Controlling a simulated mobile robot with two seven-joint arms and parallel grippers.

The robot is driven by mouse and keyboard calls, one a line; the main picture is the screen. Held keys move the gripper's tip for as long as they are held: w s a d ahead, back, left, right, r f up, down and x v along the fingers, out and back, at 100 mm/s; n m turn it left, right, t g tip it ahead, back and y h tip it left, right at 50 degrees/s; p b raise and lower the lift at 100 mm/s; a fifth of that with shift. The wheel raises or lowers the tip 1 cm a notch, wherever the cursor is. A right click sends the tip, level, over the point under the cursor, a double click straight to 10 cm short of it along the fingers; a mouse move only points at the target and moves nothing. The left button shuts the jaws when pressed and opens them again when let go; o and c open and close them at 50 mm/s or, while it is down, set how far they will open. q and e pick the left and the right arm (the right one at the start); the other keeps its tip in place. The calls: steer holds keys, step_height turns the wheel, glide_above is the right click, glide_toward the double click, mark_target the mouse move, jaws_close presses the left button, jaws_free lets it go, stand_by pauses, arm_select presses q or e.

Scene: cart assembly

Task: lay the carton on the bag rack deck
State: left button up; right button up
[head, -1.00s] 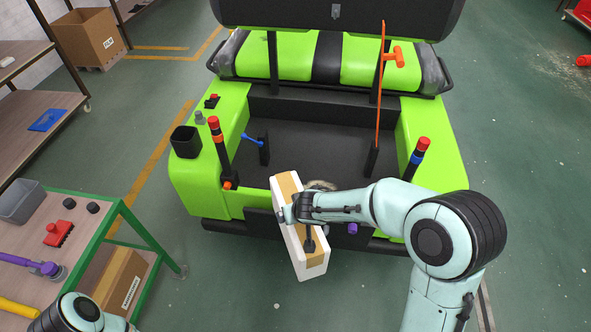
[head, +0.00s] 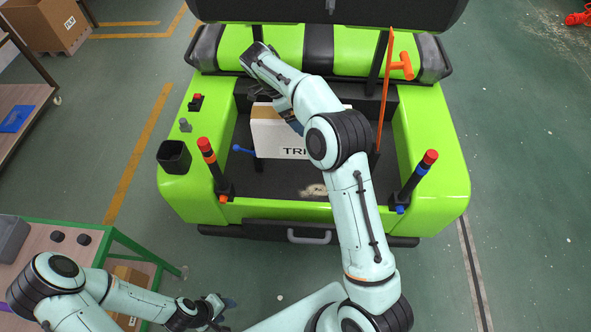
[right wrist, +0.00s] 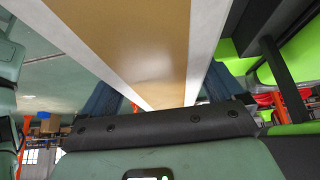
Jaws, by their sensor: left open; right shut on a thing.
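The carton (head: 283,139) is a white box with brown tape on top and dark lettering on its near side. It is over the dark bag rack deck (head: 285,182) of the green cart, toward its back left, standing on edge. Whether it touches the deck cannot be told. My right gripper (right wrist: 155,97) is shut on the carton; in the right wrist view its dark fingers lie on either side of the white, tape-striped face. In the head view my right arm hides part of the carton. My left gripper (head: 216,311) is open and empty at the lower left.
Posts with red tops (head: 206,147) (head: 429,157) stand at the deck's sides. A blue lever (head: 243,149) is close to the carton's left end, and an orange bar (head: 385,90) rises at right. A green-framed table (head: 124,236) stands at lower left.

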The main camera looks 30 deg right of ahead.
mark_target(282, 136)
step_height(282, 136, down, 20)
steer(key=shift+s+r, duration=0.15)
steer(key=shift+r, duration=0.05)
stand_by(0.4)
steer(key=shift+s+f, duration=0.1)
steer(key=o, duration=1.7)
steer(key=shift+f, duration=0.1)
steer(key=v, duration=1.1)
steer(key=shift+a+r, duration=0.2)
steer(key=shift+r, duration=0.45)
